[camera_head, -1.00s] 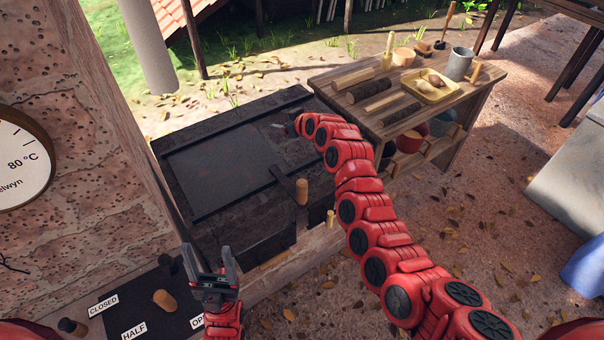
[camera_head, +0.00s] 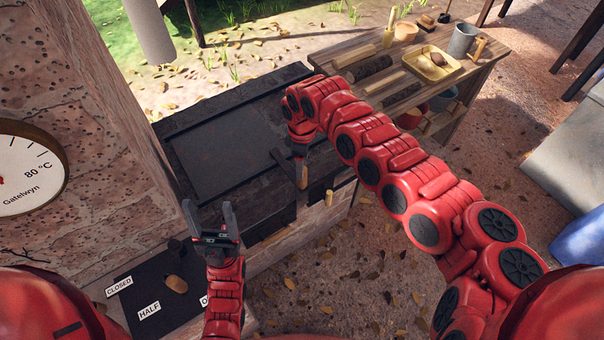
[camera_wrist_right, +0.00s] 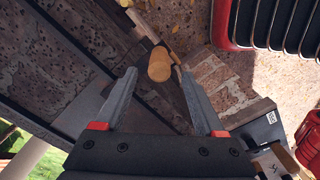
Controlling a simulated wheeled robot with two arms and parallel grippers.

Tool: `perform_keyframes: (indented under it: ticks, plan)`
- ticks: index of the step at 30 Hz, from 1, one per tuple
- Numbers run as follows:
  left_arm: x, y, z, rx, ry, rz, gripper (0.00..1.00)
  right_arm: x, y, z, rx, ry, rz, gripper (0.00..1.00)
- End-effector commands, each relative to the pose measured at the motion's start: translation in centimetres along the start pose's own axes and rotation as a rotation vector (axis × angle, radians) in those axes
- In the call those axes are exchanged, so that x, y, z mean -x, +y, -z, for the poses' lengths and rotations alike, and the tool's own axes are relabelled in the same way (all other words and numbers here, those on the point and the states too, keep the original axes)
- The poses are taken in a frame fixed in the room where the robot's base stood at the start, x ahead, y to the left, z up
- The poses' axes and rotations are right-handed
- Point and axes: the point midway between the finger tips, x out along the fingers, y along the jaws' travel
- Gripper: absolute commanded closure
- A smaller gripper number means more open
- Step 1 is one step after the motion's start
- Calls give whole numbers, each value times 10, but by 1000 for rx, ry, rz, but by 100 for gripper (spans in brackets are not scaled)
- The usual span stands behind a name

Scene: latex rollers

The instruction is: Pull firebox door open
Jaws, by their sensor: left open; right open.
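The firebox is the dark metal block (camera_head: 255,205) in the middle of the head view, set in brickwork. A wooden-handled dark bar (camera_head: 301,176) sits at its front edge, and a smaller wooden peg (camera_head: 328,198) sticks out to its right. My right gripper (camera_head: 301,157) points down just above the wooden handle, partly hidden by its own wrist. In the right wrist view, a round wooden handle end (camera_wrist_right: 159,66) lies between the open fingertips (camera_wrist_right: 156,74); I cannot tell if they touch it. My left gripper (camera_head: 207,206) is open and empty, left of the firebox front.
A dark panel with labels CLOSED and HALF and a wooden knob (camera_head: 176,284) lies at lower left. A wooden table (camera_head: 425,93) with logs, a yellow tray (camera_head: 432,68) and a grey mug (camera_head: 463,41) stands behind my right arm. Leaf-strewn ground is free in front.

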Motion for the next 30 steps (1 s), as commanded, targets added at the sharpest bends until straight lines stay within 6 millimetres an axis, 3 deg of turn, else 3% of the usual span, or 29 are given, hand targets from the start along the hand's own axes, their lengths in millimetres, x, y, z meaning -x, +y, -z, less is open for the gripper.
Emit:
perform_keyframes:
  ticks: [3,9,15,25,30]
  plan:
    - [-12,-1,2,0,0,0,31,-27,-3,1,2,-2,6,29]
    - [-16,-1,3,0,0,0,31,-66,-1,2,1,2,2,29]
    - [-17,-1,3,0,0,0,31,-81,0,1,1,0,0,29]
    - [-17,-1,3,0,0,0,31,-85,1,0,-1,0,-2,29]
    - [-17,-1,3,0,0,0,31,-85,1,0,-1,1,-1,58]
